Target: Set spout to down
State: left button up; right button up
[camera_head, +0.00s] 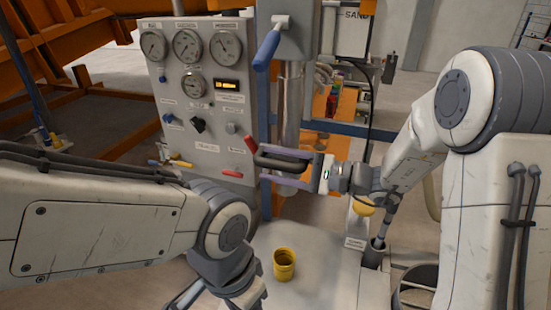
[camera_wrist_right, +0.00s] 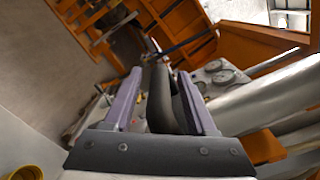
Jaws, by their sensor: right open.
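My right gripper (camera_head: 262,164) is open beside the lower part of the grey vertical pipe (camera_head: 291,100). A black bar-like handle (camera_head: 283,160) lies between its two purple-grey fingers. In the right wrist view the same black bar (camera_wrist_right: 160,98) runs lengthwise between the open fingers (camera_wrist_right: 160,95), with a gap beside it. I cannot tell which part is the spout, or whether the bar belongs to it. A blue-handled lever (camera_head: 267,50) tilts down to the left on the grey housing above the pipe. My left gripper (camera_head: 185,295) is partly cut off at the bottom edge.
A grey gauge panel (camera_head: 205,145) with knobs stands left of the pipe. A red lever end (camera_head: 250,144) shows close to the right fingertips. A yellow cup (camera_head: 284,264) stands on the pale surface below. Orange beams (camera_head: 75,45) stand behind at left.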

jog(key=shift+c, duration=0.4)
grip_shut()
dwell(1.1)
